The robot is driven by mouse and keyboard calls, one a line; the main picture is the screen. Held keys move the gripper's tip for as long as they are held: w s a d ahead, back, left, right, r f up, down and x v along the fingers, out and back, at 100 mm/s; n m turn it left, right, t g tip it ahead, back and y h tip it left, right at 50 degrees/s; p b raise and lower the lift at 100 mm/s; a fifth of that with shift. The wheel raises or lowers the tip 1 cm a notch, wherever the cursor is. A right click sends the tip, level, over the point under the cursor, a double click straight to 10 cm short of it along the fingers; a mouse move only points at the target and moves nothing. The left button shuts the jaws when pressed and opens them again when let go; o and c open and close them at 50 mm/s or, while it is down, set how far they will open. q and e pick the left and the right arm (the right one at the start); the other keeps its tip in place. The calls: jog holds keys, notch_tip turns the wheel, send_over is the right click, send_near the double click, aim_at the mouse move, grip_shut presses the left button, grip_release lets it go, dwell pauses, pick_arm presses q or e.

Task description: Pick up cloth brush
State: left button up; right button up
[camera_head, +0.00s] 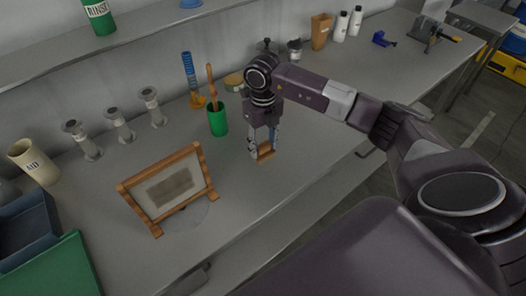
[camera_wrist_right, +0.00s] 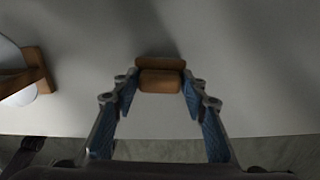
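The cloth brush is a brown wooden piece (camera_head: 266,152) low over the bench, between the fingertips of my right gripper (camera_head: 263,148). In the right wrist view, the brush (camera_wrist_right: 160,80) is a two-part wooden block that fills the gap between the blue-padded fingers of my right gripper (camera_wrist_right: 161,84). I see no gap on either side, so the fingers look shut on it. Whether the brush touches the bench is not clear. My left gripper is not in view.
A wooden-framed board (camera_head: 168,188) stands left of the gripper. A green cup (camera_head: 217,120) with a wooden handle in it stands close behind. Several grey metal pieces (camera_head: 119,124) and a beige jug (camera_head: 33,161) are farther left. The bench (camera_head: 235,205) is clear in front.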

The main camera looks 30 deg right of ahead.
jog(key=c, duration=0.7)
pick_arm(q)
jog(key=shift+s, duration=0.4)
pick_arm(e)
jog(key=shift+r, duration=0.1)
notch_tip(320, 180, up, 12)
jog(key=f+b, duration=0.1)
jog(key=b, duration=0.2)
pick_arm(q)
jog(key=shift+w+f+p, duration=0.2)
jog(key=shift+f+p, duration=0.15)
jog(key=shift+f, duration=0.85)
pick_arm(e)
notch_tip(320, 180, up, 9)
send_over(263, 144)
jog(key=shift+f, duration=0.1)
